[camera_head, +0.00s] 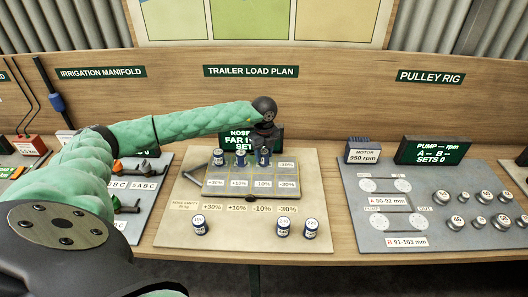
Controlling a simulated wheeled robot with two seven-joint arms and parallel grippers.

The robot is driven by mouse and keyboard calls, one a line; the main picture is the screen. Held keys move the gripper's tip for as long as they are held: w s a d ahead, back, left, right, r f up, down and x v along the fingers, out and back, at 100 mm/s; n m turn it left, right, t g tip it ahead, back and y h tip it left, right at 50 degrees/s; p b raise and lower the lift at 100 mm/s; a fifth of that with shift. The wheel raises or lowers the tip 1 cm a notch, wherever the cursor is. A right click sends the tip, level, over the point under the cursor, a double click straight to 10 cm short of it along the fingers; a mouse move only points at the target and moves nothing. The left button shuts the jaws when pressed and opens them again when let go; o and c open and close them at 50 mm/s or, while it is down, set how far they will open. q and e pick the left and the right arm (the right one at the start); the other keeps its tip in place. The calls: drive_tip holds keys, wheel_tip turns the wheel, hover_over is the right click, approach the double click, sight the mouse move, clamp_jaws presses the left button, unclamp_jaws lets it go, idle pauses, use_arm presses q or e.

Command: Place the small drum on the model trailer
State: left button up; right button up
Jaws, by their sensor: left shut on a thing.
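The model trailer (207,190) is a grey gridded deck on a pale board in the middle. My left gripper (264,148) is at the trailer's back row, pointing down and shut on a small blue-and-white drum (263,158). This drum is over the third back cell; I cannot tell whether it touches the deck. Two similar drums, a left one (218,158) and a middle one (240,158), stand in the back row to its left. In front of the trailer, one drum (199,226) stands at left and two, (283,228) and its neighbour (310,229), at right. My right gripper is out of view.
A dark sign (237,134) stands behind the trailer, partly hidden by my arm. The pulley board (390,233) with several weights is at right, and the irrigation board (146,207) is at left behind my arm. The trailer's front row is bare.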

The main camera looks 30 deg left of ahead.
use_arm(q)
drive_tip(key=shift+f, duration=0.25)
drive_tip(key=shift+f, duration=0.1)
drive_tip(key=o, duration=1)
